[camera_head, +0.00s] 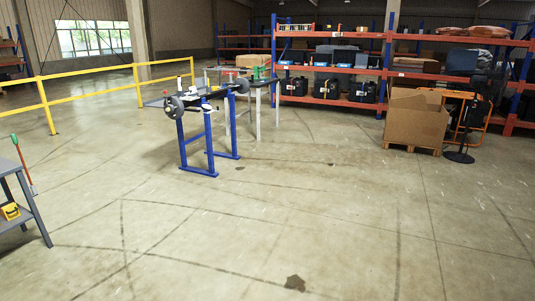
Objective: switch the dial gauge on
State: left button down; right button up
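I cannot make out a dial gauge in the head view; the small items in the distance are too small to tell apart. A blue-legged stand (209,142) stands left of centre, some way off. Dark round parts (174,107) sit at its near left end. Behind it, a table with pale legs (258,118) bears small items, one red and one green. Neither of my grippers is in view.
Open concrete floor (300,220) lies in front, with dark stains. A grey bench (31,205) stands at the left edge. A yellow railing (90,74) runs behind. Shelving (330,101), a cardboard box (415,120) on a pallet and a black fan (460,156) stand back right.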

aim_at(207, 108)
jog(key=i, duration=1.85)
jog(key=i+l, duration=0.1)
jog(key=i, duration=1.75)
jog(key=i+u, duration=0.1)
jog(key=i, duration=1.8)
